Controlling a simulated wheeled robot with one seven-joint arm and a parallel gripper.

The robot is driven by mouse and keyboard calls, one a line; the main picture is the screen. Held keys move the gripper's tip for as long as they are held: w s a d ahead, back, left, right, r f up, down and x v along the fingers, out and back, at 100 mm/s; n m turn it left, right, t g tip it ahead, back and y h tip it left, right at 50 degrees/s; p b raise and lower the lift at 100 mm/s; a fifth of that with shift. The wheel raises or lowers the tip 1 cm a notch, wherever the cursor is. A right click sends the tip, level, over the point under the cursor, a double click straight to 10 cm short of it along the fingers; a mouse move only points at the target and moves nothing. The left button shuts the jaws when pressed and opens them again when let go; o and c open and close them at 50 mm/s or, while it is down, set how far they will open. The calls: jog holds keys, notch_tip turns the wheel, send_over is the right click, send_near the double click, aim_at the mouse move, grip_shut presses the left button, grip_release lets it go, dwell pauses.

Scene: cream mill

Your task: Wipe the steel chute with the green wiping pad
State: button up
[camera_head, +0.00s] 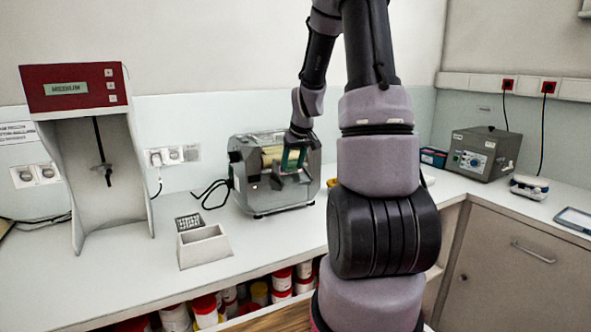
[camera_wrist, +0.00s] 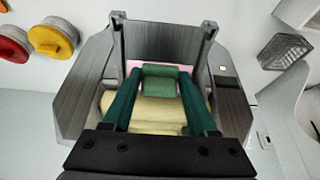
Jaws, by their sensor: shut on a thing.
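The green wiping pad (camera_wrist: 160,82) is between my gripper's green fingers in the wrist view. My gripper (camera_wrist: 160,95) is shut on it. In the head view my gripper (camera_head: 292,160) reaches down into the front of the steel mill (camera_head: 285,192). The steel chute (camera_wrist: 160,45) shows between the mill's side plates in the wrist view. A pink patch (camera_wrist: 187,69) lies just behind the pad, partly hidden by pad and fingers. Whether the pad touches the chute I cannot tell. Pale yellow rollers (camera_wrist: 150,112) lie beneath the fingers.
A red-topped stand (camera_head: 75,90) and a white open box (camera_head: 204,246) are left of the mill on the white bench. A grey control box (camera_head: 484,152) stands at the back right. Red- and yellow-lidded tubs (camera_head: 205,305) sit below. My arm hides the bench's middle.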

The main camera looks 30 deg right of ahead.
aim_at(296, 180)
jog(key=shift+w, duration=0.15)
jog(key=shift+s+f, duration=0.3)
jog(key=shift+s, duration=0.4)
jog(key=shift+s+f, duration=0.35)
jog(key=shift+s, duration=0.3)
jog(key=shift+s+f, duration=0.3)
jog(key=shift+s, duration=0.4)
notch_tip(296, 180, up, 8)
jog(key=s, duration=0.1)
